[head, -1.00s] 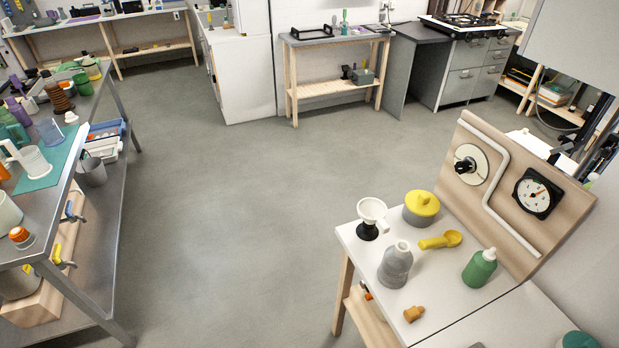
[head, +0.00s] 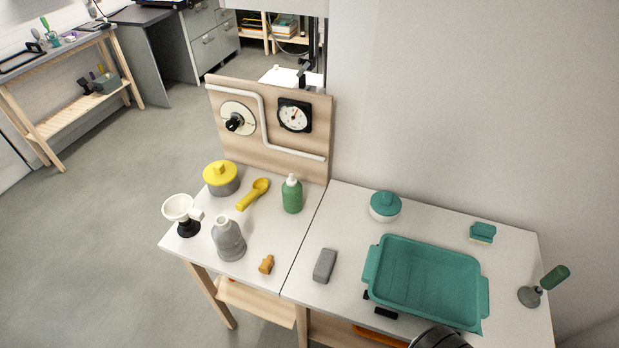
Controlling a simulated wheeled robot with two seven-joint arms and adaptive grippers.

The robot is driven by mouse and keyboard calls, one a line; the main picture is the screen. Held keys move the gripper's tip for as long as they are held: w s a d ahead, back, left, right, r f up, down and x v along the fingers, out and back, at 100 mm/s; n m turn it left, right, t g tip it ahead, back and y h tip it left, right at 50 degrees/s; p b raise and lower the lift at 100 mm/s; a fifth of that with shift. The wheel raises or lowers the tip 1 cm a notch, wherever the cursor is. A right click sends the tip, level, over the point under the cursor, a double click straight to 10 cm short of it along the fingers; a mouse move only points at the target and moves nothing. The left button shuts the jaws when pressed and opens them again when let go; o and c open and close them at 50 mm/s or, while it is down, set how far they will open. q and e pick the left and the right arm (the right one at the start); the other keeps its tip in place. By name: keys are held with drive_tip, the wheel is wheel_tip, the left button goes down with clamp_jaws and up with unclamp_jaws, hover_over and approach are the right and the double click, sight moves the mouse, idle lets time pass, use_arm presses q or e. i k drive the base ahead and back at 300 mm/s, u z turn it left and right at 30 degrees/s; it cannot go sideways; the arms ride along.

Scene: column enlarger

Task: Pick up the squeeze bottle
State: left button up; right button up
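The likely squeeze bottle is a green bottle (head: 292,196) with a white top. It stands upright on the white table (head: 262,230), in front of the wooden panel's right end. A grey bottle (head: 229,241) with an open neck stands nearer the front left. Neither gripper can be made out in the head view.
Near the bottle are a yellow scoop (head: 253,194), a yellow-lidded pot (head: 221,180), a white funnel (head: 180,209) and a cork-coloured stopper (head: 267,264). The wooden panel (head: 270,146) rises behind. To the right are a grey block (head: 325,265), a teal-lidded jar (head: 385,207) and a teal tray (head: 425,280).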

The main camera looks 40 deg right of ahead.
sight(292, 196)
drive_tip(key=z, duration=1.05)
